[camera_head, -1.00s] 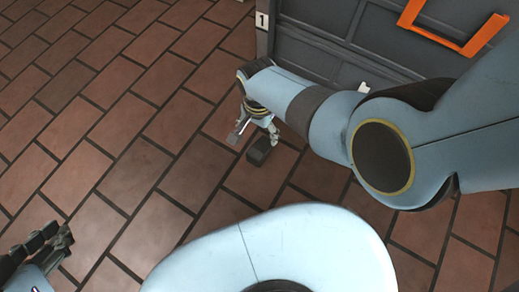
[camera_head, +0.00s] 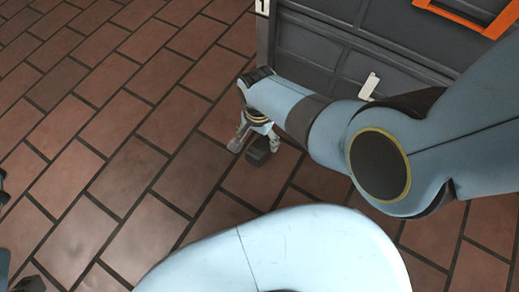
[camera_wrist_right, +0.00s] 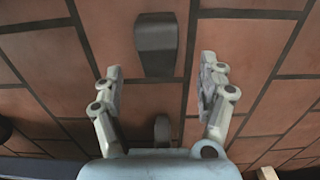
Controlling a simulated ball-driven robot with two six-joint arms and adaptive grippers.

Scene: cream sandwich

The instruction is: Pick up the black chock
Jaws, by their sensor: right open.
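The black chock (camera_head: 258,154) lies on the brick floor below my right gripper in the head view, partly hidden by a finger. In the right wrist view the chock (camera_wrist_right: 157,46) is a dark wedge-like block just beyond the fingertips, roughly centred between their lines. My right gripper (camera_head: 256,143) is open and empty, pointing down at the chock.
A dark grey cabinet (camera_head: 312,48) with an orange handle (camera_head: 432,8) and a white tag (camera_head: 369,86) stands behind my right arm, close to the gripper. The brick floor (camera_head: 120,150) to the left is clear.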

